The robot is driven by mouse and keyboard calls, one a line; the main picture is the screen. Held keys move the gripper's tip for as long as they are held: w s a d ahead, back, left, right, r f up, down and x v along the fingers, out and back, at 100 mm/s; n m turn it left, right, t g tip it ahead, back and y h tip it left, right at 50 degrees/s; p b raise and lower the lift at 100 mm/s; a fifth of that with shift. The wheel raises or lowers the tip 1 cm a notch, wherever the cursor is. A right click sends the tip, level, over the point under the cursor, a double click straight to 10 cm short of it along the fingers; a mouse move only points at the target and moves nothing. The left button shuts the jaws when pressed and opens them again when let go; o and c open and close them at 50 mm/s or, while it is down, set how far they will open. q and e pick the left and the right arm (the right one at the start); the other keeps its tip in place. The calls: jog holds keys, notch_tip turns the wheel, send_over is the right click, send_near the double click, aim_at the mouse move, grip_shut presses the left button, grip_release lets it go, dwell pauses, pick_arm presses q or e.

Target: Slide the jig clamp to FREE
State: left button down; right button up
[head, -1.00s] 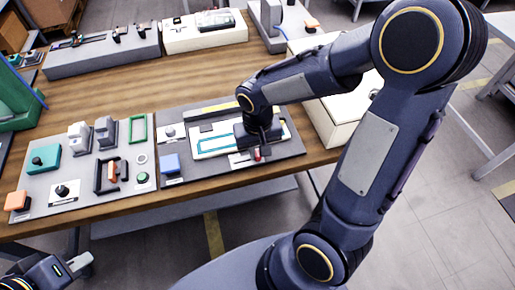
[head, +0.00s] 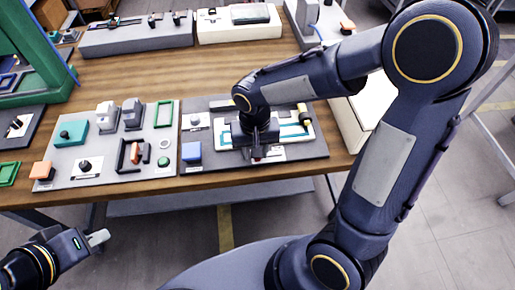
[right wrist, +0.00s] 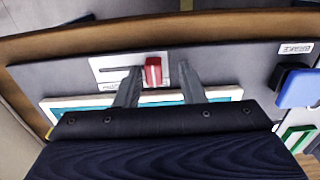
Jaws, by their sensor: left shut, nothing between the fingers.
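The jig clamp is a small red slider (right wrist: 152,72) on a white plate (right wrist: 104,66) with a dark slot. In the right wrist view it stands at the slot's right end, with bare slot to its left. The label is unreadable. My right gripper (right wrist: 160,72) is open, a finger on each side of the slider with gaps between. In the head view the right gripper (head: 258,154) is over the plate (head: 272,153), largely hiding the slider. My left gripper (head: 98,238) is shut and empty, off the table's front edge at lower left.
A white jig tray with teal edging (head: 292,132) lies behind the plate on a dark mat (head: 312,150). A blue block (head: 190,152) sits to the left. A grey board (head: 125,182) holds several fixtures further left. Bare wood (head: 175,75) lies behind.

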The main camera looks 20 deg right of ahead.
jog(key=shift+d, duration=0.1)
notch_tip(320, 180, up, 8)
jog(key=shift+f+p, duration=0.1)
jog(key=shift+p, duration=0.25)
dwell(0.6)
jog(key=s+d+r+t+y, duration=0.2)
jog(key=s, duration=0.5)
jog(key=s+d+r+n+t+y, duration=0.1)
jog(key=s+d+r+t, duration=0.1)
jog(key=s, duration=0.4)
jog(key=shift+s+d+t+y+p, duration=0.4)
jog(key=shift+d+t, duration=0.2)
jog(key=shift+t, duration=0.2)
jog(key=shift+r, duration=0.1)
dwell(1.7)
